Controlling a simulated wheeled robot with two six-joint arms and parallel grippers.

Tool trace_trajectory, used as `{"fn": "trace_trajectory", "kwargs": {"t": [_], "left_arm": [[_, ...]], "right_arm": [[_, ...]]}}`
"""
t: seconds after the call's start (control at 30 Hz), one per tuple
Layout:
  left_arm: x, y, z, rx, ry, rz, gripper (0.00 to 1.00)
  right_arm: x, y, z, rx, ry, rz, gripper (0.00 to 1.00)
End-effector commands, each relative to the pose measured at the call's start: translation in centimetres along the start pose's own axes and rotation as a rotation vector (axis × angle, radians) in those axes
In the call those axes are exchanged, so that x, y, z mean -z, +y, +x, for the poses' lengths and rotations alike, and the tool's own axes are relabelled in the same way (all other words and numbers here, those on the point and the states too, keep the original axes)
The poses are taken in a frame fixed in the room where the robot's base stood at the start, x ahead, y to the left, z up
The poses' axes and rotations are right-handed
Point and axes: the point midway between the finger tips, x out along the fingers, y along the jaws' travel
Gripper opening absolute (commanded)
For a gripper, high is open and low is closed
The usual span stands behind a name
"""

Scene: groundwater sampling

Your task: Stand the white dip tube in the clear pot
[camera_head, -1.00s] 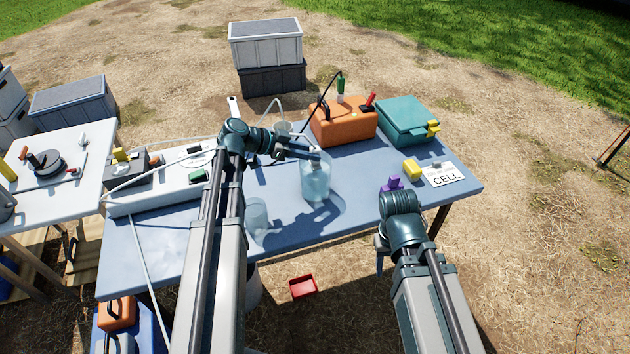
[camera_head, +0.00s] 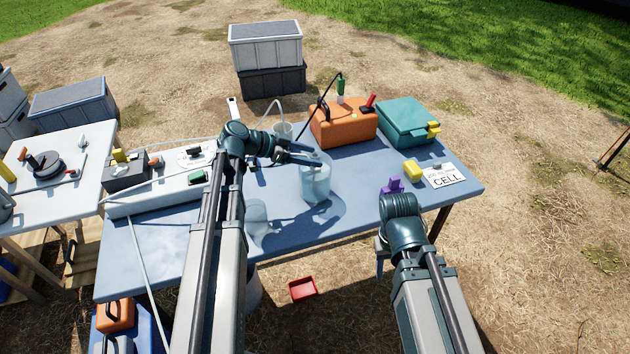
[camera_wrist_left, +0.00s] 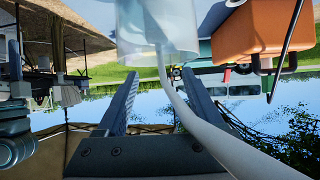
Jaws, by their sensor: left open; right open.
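The clear pot (camera_head: 316,188) stands upright near the middle of the blue table. The white dip tube (camera_wrist_left: 178,88) shows in the left wrist view, where things appear upside down. One end is inside the mouth of the clear pot (camera_wrist_left: 158,32), and the rest curves out between my fingers. My left gripper (camera_head: 317,156) is open at the pot's rim; its fingers (camera_wrist_left: 160,100) lie on either side of the tube, apart from it. Whether the tube touches the pot's floor is hidden. My right gripper (camera_head: 381,248) is open by the front table edge, mostly hidden by its arm.
A second clear cup (camera_head: 282,131) with a curved pale tube stands behind. An orange case (camera_head: 344,124) and a teal case (camera_head: 405,121) are at the back right. A yellow block (camera_head: 412,169), purple piece (camera_head: 391,186) and CELL card (camera_head: 444,175) lie right.

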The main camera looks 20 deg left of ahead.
Motion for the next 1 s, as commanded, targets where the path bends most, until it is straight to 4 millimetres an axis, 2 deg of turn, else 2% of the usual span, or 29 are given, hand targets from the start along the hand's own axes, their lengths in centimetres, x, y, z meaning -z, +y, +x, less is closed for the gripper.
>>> {"fn": "trace_trajectory", "kwargs": {"t": [0.17,0.27,0.7,0.9,1.0], "left_arm": [[0.0,0.0,-0.2,0.0,0.0,0.0,0.69],[0.2,0.0,-1.1,0.002,0.0,-0.002,0.69],[0.4,0.0,-10.2,0.002,0.0,-0.002,0.69],[0.2,-0.1,-12.8,0.002,0.0,-0.002,0.69],[0.1,0.0,-13.5,0.001,0.0,-0.001,0.69]], "right_arm": [[0.0,0.0,-0.1,0.0,0.0,-0.001,0.5],[0.0,0.1,-0.7,0.0,0.0,0.0,0.5],[-0.3,0.5,-5.4,0.0,0.0,0.0,0.5],[-0.4,0.6,-6.5,0.0,0.0,0.0,0.5],[-0.4,0.7,-6.8,0.0,0.0,0.0,0.5]]}}
